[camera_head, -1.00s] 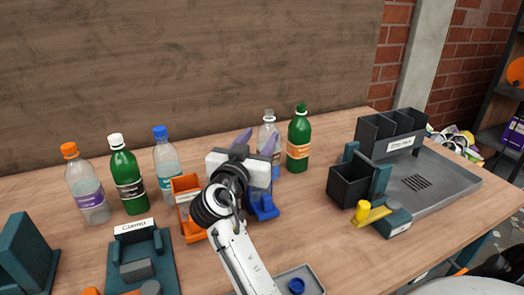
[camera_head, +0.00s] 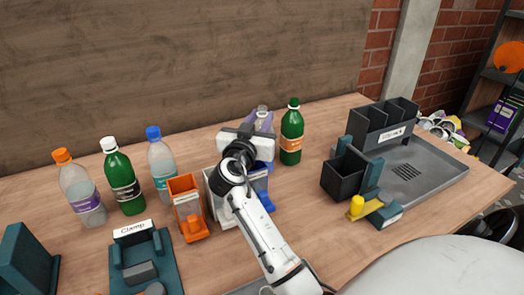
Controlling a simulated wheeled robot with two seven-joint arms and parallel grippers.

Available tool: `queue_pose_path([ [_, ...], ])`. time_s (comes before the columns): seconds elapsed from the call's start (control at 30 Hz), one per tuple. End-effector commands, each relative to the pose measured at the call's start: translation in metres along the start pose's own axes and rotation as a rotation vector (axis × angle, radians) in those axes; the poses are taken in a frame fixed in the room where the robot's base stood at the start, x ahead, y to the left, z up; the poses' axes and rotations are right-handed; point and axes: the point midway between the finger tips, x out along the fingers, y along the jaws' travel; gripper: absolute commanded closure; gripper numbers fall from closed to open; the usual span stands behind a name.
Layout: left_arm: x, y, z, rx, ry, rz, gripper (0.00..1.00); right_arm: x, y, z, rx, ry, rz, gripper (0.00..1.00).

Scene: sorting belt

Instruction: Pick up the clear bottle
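A clear bottle with a grey cap (camera_head: 263,110) stands at the back of the table, mostly hidden behind my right gripper (camera_head: 260,120). Two other clear bottles stand at the left: one with an orange cap and purple label (camera_head: 80,190), one with a blue cap (camera_head: 161,160). My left gripper is not in view.
A green bottle with a green cap (camera_head: 291,135) stands close to the right. A green bottle with a white cap (camera_head: 121,178) stands left. Orange (camera_head: 187,207) and blue holders are in front. A black bin (camera_head: 343,174) and grey tray (camera_head: 432,168) are at right.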

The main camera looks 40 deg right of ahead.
Motion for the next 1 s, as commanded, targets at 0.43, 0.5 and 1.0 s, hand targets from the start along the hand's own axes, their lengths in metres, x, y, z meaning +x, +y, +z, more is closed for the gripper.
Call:
queue_pose_path([
  [0.43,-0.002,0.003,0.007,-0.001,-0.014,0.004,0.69,0.0,0.0,0.002,-0.001,-0.004,0.001,1.0],
  [0.5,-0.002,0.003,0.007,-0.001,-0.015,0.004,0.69,-0.001,0.0,0.003,-0.001,-0.005,0.001,1.0],
  [1.0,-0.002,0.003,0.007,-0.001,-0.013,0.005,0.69,-0.001,0.0,-0.06,0.008,0.002,0.001,1.0],
])
